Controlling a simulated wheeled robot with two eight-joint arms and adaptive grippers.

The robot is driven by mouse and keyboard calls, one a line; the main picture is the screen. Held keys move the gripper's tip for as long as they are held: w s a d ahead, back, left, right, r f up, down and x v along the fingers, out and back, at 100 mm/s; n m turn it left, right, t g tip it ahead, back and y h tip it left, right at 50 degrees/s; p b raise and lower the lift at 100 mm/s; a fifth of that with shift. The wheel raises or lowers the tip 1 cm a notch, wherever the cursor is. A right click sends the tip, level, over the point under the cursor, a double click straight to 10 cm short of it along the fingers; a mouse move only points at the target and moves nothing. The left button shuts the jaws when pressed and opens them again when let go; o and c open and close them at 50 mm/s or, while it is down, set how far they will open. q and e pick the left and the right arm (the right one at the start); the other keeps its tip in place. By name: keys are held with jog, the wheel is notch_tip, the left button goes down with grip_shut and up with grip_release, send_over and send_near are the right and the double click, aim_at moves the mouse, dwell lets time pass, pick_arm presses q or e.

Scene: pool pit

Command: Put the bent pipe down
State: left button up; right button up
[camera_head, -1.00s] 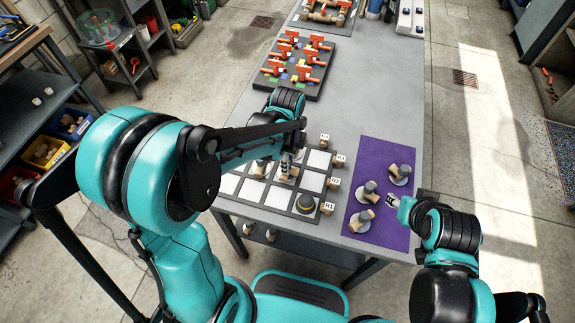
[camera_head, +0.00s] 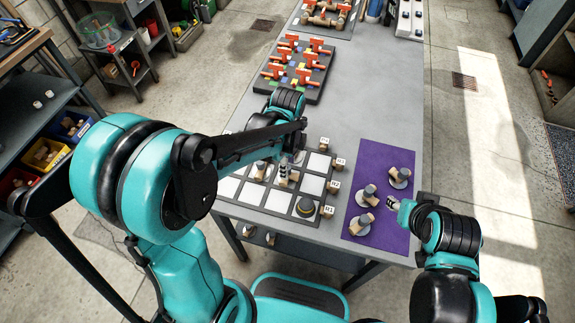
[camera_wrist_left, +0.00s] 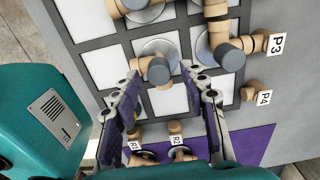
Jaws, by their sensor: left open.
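The bent pipe (camera_wrist_left: 157,70), tan with a grey cap, stands on a round grey disc on a white square of the dark-framed grid board (camera_head: 255,213). In the left wrist view my left gripper (camera_wrist_left: 168,80) is open, its purple-padded fingers on either side of this pipe. Whether the pads touch it I cannot tell. In the head view my left gripper (camera_head: 284,172) points down at the board, partly hidden by its arm. My right gripper (camera_head: 394,204) is by the right part of the purple mat (camera_head: 380,150); its finger gap is too small to judge.
Another bent pipe (camera_wrist_left: 222,55) stands close right of the left fingers in the wrist view. Several bent pipes stand on the purple mat. A rack with red valves (camera_head: 295,68) is farther back.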

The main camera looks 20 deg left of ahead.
pick_arm(q)
notch_tip(320, 180, up, 10)
jog(key=r+p, duration=0.1)
jog(key=p, duration=0.2)
jog(key=s+a+r+n+t, duration=0.1)
jog(key=s+a+n+t, duration=0.1)
jog(key=s+n, duration=0.3)
jog(key=s+a+r+n+t, duration=0.2)
jog(key=s+n+t, duration=0.3)
jog(key=n, duration=0.8)
jog(key=shift+s+a, duration=0.2)
jog(key=shift+a, duration=0.15)
pick_arm(e)
notch_tip(320, 180, up, 4)
jog(key=shift+f, duration=0.2)
pick_arm(q)
notch_tip(320, 180, down, 3)
jog(key=b, duration=0.2)
jog(key=shift+r+b, duration=0.2)
jog(key=shift+b, duration=0.1)
pick_arm(e)
notch_tip(320, 180, down, 3)
jog(key=shift+r, duration=0.2)
pick_arm(q)
jog(key=shift+o, duration=0.5)
